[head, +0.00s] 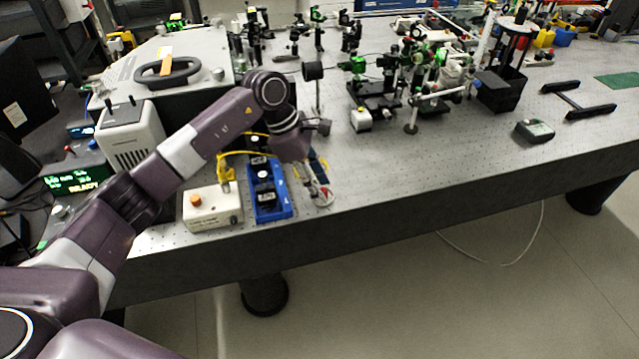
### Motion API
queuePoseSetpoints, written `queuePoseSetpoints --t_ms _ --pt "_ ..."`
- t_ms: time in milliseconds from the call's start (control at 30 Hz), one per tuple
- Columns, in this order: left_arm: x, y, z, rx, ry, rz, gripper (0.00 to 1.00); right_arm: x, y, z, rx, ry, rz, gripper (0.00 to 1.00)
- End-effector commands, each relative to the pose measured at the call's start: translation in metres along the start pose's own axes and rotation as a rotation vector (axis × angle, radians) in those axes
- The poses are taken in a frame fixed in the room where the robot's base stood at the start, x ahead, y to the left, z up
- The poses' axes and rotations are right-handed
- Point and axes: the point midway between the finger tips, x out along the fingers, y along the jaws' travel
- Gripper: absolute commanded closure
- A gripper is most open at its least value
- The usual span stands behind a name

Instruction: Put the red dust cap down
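My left arm reaches in from the left over the bench. My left gripper (319,185) points down near the front edge of the bench, just right of a blue tray (284,212). Its fingers are small and partly hidden by the wrist, so I cannot tell whether they are open or shut. I cannot make out the red dust cap for certain; a faint reddish spot shows by the fingertips but is too small to identify. My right gripper is not in view.
The blue tray holds dark items. A white box (207,214) with an orange knob and a yellow cable stands left of it. Optical mounts (375,90) crowd the back middle. The metal bench top (440,155) is clear at front right, up to its edge.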

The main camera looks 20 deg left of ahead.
Motion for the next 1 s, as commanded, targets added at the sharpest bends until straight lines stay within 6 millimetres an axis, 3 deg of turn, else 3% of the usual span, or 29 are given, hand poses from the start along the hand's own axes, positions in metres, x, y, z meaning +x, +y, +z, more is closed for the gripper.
queuePoseSetpoints --t_ms 533,700,1000 --pt "-0.103 0.001 0.0 0.0 -0.001 0.003 0.64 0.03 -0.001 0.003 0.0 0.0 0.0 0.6" --pt "-0.118 0.0 0.0 0.0 0.0 0.002 0.64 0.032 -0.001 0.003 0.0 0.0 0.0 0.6" --pt "-0.12 0.0 0.0 0.0 0.0 0.0 0.64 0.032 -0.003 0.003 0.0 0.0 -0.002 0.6"
